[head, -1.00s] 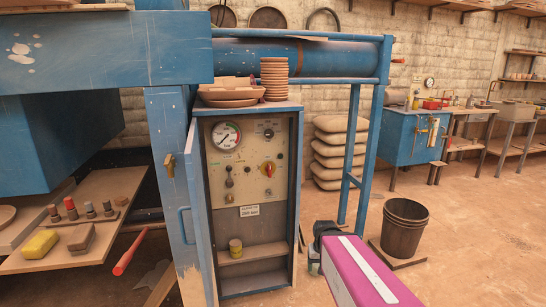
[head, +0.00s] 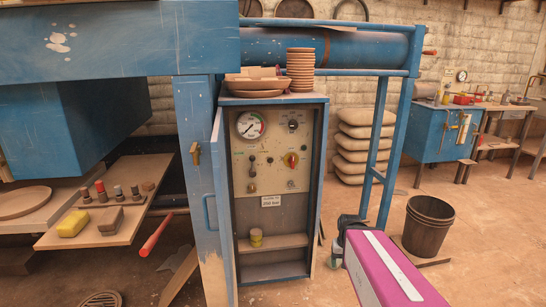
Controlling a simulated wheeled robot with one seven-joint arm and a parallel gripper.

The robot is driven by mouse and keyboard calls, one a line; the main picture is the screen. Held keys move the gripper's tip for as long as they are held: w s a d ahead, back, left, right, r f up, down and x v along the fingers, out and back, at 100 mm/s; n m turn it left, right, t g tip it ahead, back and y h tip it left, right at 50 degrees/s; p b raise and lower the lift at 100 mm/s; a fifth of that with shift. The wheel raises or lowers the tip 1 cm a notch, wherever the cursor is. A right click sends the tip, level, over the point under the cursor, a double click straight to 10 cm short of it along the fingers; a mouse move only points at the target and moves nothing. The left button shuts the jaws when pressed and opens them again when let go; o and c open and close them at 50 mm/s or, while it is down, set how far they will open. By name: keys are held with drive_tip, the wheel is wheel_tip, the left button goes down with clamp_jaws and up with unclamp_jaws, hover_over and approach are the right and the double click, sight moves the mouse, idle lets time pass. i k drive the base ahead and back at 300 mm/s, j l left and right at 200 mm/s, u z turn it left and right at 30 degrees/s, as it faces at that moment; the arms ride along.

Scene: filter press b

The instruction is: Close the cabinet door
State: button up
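The blue cabinet (head: 322,180) stands in the middle of the head view with its front open. It shows a control panel (head: 283,165) with a gauge and knobs, and a shelf with a small yellowish jar (head: 256,237). Its blue door (head: 221,185) is hinged on the left and stands open, swung out toward me and seen nearly edge-on. A blue handle (head: 207,213) is on the door's outer face. My magenta arm reaches in from the lower right. My gripper (head: 342,230), dark and partly hidden behind the arm, is right of the cabinet, apart from the door; its fingers are unclear.
A blue post (head: 198,130) with a brass fitting stands just left of the door. Terracotta dishes (head: 300,70) sit on the cabinet top. A low board (head: 105,232) with tools and a red-handled bar (head: 157,235) are at left. A bucket (head: 428,226) stands at right.

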sight(217, 141)
drive_tip(key=k+j+u, duration=0.3)
drive_tip(key=k+j, duration=0.15)
drive_tip(key=j, duration=0.3)
drive_tip(key=k+j+u, duration=0.1)
drive_tip(key=j, duration=0.25)
drive_tip(key=k+j+u, duration=0.1)
drive_tip(key=j, duration=0.25)
drive_tip(key=k+j, duration=0.1)
drive_tip(key=k, duration=0.15)
